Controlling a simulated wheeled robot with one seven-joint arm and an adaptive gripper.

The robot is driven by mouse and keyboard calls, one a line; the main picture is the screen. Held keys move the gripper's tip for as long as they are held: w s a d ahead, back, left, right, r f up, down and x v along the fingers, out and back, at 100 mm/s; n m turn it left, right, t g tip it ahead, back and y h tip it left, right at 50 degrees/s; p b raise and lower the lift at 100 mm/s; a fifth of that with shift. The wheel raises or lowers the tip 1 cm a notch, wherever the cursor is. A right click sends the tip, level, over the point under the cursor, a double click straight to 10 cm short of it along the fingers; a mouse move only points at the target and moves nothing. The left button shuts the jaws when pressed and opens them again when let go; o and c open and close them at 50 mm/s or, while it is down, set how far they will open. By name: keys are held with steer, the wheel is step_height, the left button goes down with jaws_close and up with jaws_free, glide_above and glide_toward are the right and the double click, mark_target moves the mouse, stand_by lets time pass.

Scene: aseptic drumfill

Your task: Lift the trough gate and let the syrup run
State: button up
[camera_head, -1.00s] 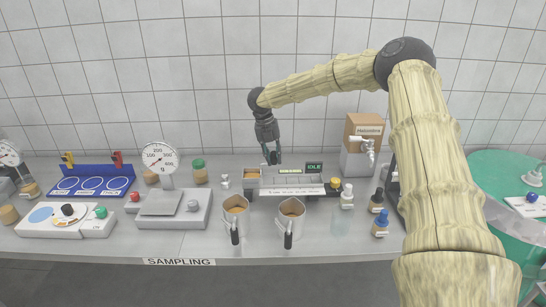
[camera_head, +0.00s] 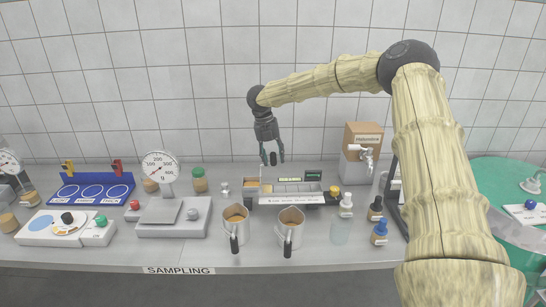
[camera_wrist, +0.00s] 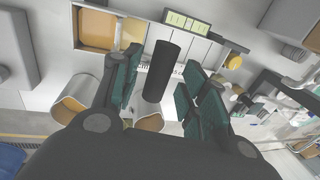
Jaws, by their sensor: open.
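The syrup trough (camera_head: 290,200) is a long pale tray on the bench, divided into sections. Orange-brown shows in its left end, which also appears in the wrist view (camera_wrist: 97,30); the sections to the right look pale and empty. My gripper (camera_head: 272,161) points down above the trough. Its green-padded fingers (camera_wrist: 160,92) are open, one on each side of a dark upright cylinder (camera_wrist: 163,70), perhaps the gate's handle. Gaps show between pads and cylinder. The cylinder also shows between the fingertips in the head view (camera_head: 273,158). The gate plate is not clearly visible.
Two metal jugs with orange-brown inside stand in front of the trough, one left (camera_head: 236,226) and one right (camera_head: 290,229). A dial scale (camera_head: 160,167) is to the left. Small bottles (camera_head: 346,204) and a box with a tap (camera_head: 364,150) are to the right.

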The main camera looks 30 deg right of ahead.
step_height(320, 180, up, 12)
steer(key=w+a, duration=0.1)
steer(key=a, duration=0.1)
steer(key=shift+w+f, duration=0.15)
stand_by(0.7)
